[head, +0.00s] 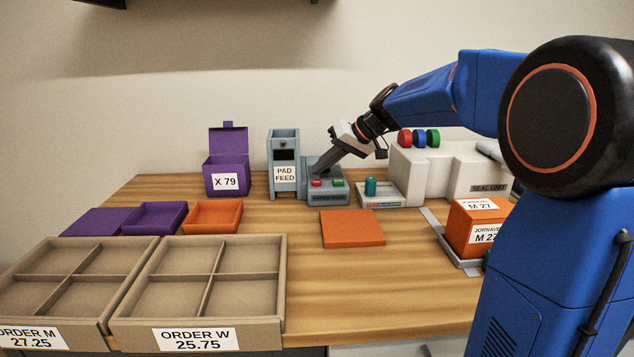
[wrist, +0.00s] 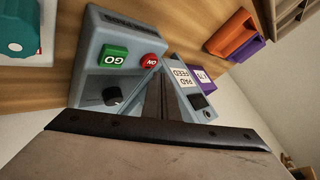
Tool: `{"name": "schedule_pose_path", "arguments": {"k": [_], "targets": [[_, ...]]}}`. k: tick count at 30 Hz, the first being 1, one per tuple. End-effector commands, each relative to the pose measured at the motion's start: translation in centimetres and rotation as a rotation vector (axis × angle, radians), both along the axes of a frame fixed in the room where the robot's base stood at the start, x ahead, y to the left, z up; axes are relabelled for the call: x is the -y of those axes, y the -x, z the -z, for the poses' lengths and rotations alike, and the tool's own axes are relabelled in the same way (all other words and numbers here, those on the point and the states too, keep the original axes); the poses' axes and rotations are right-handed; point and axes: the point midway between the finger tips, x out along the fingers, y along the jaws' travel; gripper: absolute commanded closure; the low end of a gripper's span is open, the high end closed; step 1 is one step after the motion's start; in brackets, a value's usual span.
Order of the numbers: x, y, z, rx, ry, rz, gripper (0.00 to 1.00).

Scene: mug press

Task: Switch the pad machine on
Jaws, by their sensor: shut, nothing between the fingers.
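The pad machine (head: 328,199) is a grey-blue box near the back of the table. In the head view the red button (head: 317,183) is at left and the green button (head: 338,182) at right. My gripper (head: 318,172) is shut and empty, slanting down with its tips just behind the red button. In the wrist view the fingers (wrist: 155,76) end close by the red button; I cannot tell if they touch it.
The PAD FEED tower (head: 283,160) stands close at the machine's left. At right are a teal cylinder (head: 371,187) and the white seal unit (head: 440,170). An orange slab (head: 352,228) lies in front. Purple and orange boxes and two order trays (head: 200,310) are at left.

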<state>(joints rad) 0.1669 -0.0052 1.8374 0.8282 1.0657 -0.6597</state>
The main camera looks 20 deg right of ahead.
Motion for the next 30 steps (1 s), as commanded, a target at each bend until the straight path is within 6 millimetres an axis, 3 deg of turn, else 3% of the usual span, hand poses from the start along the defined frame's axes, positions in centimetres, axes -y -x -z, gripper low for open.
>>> {"name": "schedule_pose_path", "arguments": {"k": [30], "targets": [[-0.01,0.01,0.87,0.000,0.000,0.000,1.00]]}}
